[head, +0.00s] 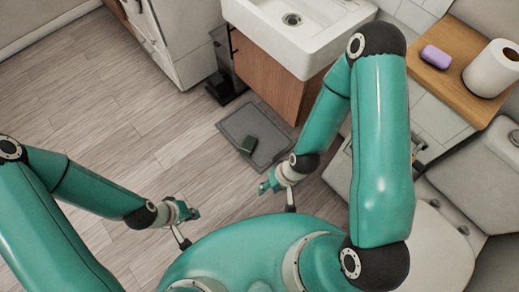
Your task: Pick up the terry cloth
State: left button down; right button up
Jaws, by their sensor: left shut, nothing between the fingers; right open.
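A small dark green block-like piece, which may be the folded terry cloth (249,145), lies on a grey mat (236,123) on the floor. It is too small to tell its weave. My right gripper (265,187) is open and empty, nearer to me than the green piece and apart from it in the picture. My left gripper (192,213) is shut and empty over the bare floor, further to the left and nearer to me.
A white sink (305,30) on a wooden cabinet (268,78) stands behind the mat. A dark bin (222,88) is beside it. A wooden shelf (459,68) at right holds a purple item (436,57) and a paper roll (493,68). A toilet (440,250) is below. Floor at left is clear.

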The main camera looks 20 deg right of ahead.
aim_at(248, 146)
jog(key=u, duration=0.15)
jog(key=i, duration=0.9)
jog(key=z, duration=0.05)
